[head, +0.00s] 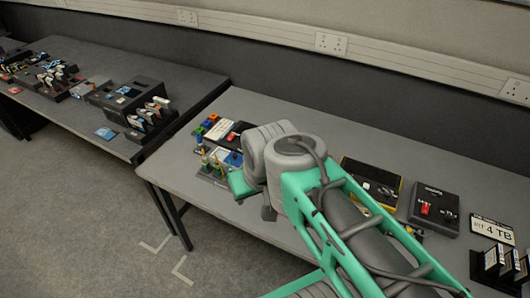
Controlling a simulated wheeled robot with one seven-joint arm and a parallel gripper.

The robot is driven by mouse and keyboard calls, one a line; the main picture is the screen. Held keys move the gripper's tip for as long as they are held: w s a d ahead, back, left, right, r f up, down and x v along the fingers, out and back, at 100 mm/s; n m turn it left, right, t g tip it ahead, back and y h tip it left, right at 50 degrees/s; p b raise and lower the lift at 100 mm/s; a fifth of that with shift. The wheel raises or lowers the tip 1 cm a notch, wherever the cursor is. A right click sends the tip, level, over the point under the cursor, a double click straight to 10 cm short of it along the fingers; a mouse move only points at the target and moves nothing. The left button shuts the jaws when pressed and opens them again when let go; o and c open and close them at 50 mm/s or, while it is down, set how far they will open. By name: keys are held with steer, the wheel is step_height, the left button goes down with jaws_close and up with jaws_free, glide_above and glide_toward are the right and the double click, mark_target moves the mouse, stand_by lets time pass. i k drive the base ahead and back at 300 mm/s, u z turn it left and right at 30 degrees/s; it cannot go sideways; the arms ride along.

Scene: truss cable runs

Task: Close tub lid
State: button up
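I cannot make out a tub or a lid in the head view. My arm covers part of the near table (330,140), so something behind it may be hidden. My arm, with a teal frame and grey joints, reaches from the lower right to over the left part of that table. My gripper's fingertips cannot be made out. They seem hidden behind the arm's grey joints and a teal part.
Small coloured parts (208,160) stand left of my arm. Right of it are a yellow-edged black box (370,180), a black box with a red part (434,207) and a "4 TB" sign (491,229). Another table (190,78) stands left. The table's back strip is clear.

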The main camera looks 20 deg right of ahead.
mark_target(236, 160)
steer(key=z, duration=0.15)
steer(key=k, duration=0.6)
steer(key=u, duration=0.8)
steer(key=i, duration=1.7)
steer(key=z, duration=0.65)
